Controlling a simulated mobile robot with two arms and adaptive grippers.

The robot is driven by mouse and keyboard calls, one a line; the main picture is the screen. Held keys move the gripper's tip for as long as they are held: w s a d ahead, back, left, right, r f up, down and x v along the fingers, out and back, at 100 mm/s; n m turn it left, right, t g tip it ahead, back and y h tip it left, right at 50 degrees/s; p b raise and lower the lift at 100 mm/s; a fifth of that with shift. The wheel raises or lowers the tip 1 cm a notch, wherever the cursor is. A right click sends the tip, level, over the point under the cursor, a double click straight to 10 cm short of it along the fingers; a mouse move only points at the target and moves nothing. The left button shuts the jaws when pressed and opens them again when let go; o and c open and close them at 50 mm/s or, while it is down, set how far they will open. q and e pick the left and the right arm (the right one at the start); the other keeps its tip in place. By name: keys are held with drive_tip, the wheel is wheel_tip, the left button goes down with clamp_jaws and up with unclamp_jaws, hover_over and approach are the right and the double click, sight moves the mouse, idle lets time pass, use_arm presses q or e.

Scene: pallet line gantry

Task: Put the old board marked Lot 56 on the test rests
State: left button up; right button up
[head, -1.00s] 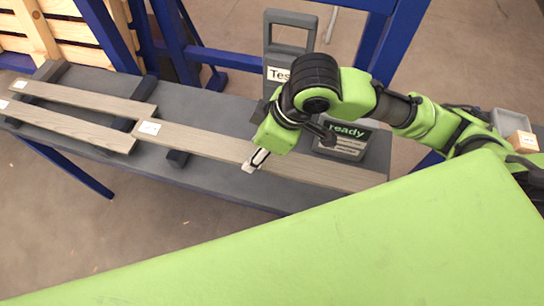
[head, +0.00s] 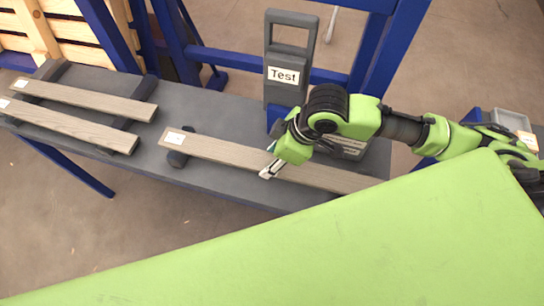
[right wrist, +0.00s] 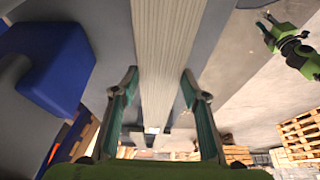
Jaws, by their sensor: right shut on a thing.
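A long grey-brown board (head: 230,152) with a white label at its left end lies along the grey bench in the head view. The label's writing is too small to read. My right gripper (head: 269,172) is shut on this board along its length. In the right wrist view the board (right wrist: 165,50) runs between the fingers (right wrist: 164,92). A dark rest (head: 178,159) shows under the board's left end; I cannot tell whether they touch. The board's right end is hidden by my green body. My left gripper (right wrist: 266,27) shows in the right wrist view, its fingers apart and empty.
Two more labelled boards, a back one (head: 85,98) and a front one (head: 70,125), lie across dark supports on the bench's left. A dark stand marked Test (head: 284,75) rises behind the held board. Blue gantry posts (head: 395,45) stand behind the bench (head: 215,113).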

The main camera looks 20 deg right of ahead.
drive_tip(key=o, duration=1.3)
drive_tip(key=v, duration=1.2)
